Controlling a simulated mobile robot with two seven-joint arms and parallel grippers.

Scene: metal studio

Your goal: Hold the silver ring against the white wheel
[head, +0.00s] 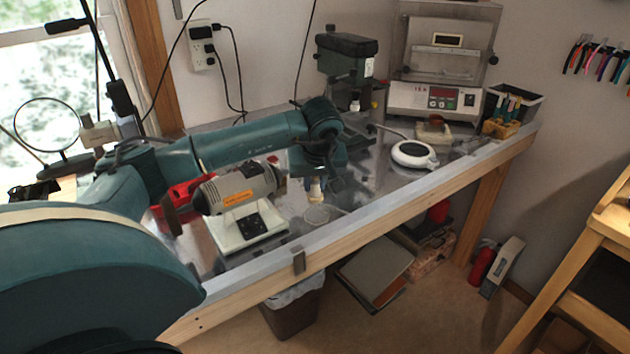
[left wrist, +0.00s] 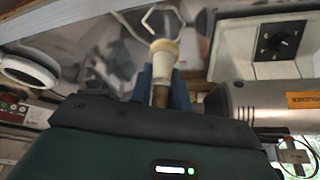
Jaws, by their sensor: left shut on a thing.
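My left gripper (head: 317,178) reaches down over the metal bench, just right of the grey motor (head: 240,188). In the left wrist view, its blue fingers (left wrist: 162,90) are shut on a slim pale holder (left wrist: 165,58) with a cream collar. A thin angular silvery loop (left wrist: 160,18) shows just beyond the holder's end; I cannot tell whether it is the silver ring or touches the holder. The motor's near end (left wrist: 240,105) is close to the right of the fingers. I cannot make out the white wheel for certain. My right gripper is not in view.
A white round device (head: 412,153) lies on the bench to the right. Behind it stand a vacuum-type machine (head: 437,98) and a green drill press (head: 347,58). A pale mesh disc (head: 317,214) lies near the front edge. A bin (head: 292,312) stands below.

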